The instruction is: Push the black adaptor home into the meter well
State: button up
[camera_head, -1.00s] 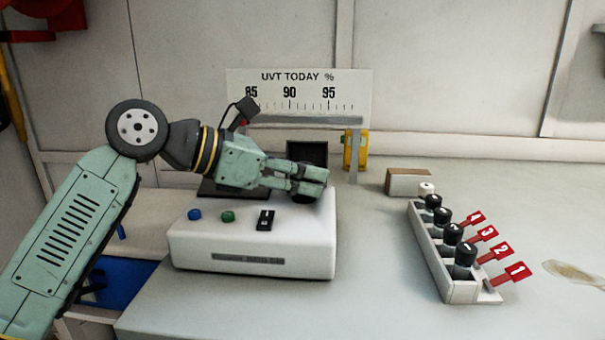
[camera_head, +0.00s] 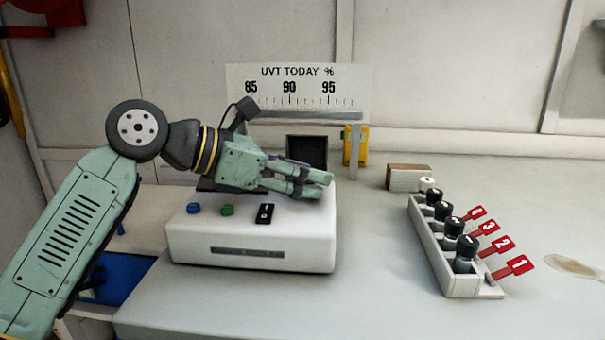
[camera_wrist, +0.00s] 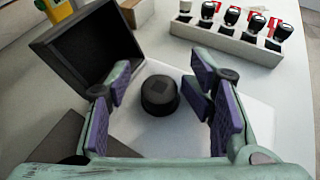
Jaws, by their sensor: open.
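The black adaptor (camera_wrist: 160,95) is a short dark round cap in the wrist view. It appears upright at the white top of the meter (camera_head: 250,245); the well around it is hidden, so I cannot tell how deep it sits. My gripper (camera_wrist: 162,82) is open, with one purple-padded finger pair on each side of the adaptor and a visible gap to both. In the head view my gripper (camera_head: 325,187) is over the right rear part of the meter top and hides the adaptor.
A raised black lid (camera_wrist: 90,45) stands close to my left finger. A rack (camera_head: 440,250) of black-capped vials and red numbered tags stands at right. A small box (camera_head: 408,180) and a yellow item (camera_head: 356,147) are behind. The bench between meter and rack is clear.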

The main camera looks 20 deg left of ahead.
jog(key=shift+f, duration=0.1)
jog(key=v, duration=1.2)
